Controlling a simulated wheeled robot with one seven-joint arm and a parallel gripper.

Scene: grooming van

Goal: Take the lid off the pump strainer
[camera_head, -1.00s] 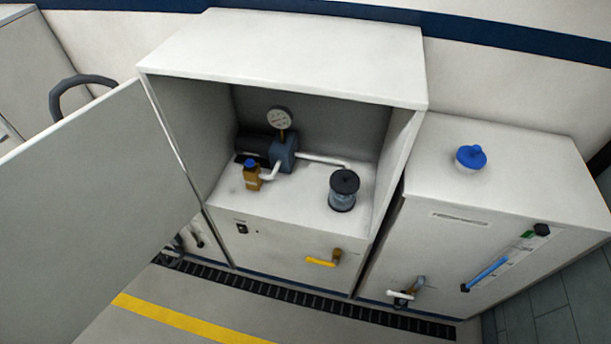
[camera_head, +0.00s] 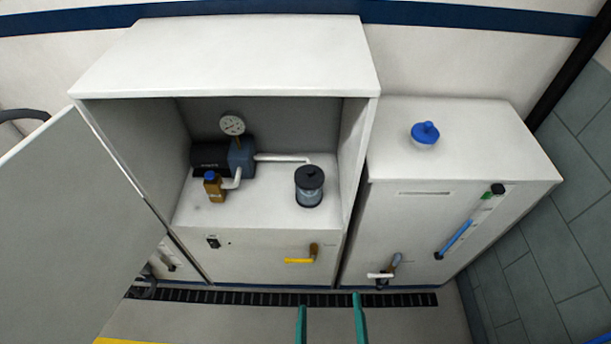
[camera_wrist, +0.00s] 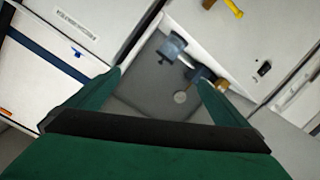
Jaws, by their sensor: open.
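The pump strainer (camera_head: 309,191) is a clear cylinder standing on the shelf of the open cabinet, at the right end of a white pipe. Its dark round lid (camera_head: 309,176) is on top. In the wrist view the strainer (camera_wrist: 172,47) shows upside down between and beyond the fingers. My gripper (camera_head: 331,298) shows at the bottom of the head view as two green fingers. They are apart with nothing between them, in front of and below the cabinet. The wrist view also shows the green fingers (camera_wrist: 160,82) spread wide.
The pump (camera_head: 240,157), gauge (camera_head: 232,124) and a brown bottle (camera_head: 214,187) stand left of the strainer. The cabinet roof (camera_head: 230,60) overhangs the shelf. Its open door (camera_head: 70,230) stands at left. A yellow-handled valve (camera_head: 300,261) sticks out below. A white tank (camera_head: 460,150) stands right.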

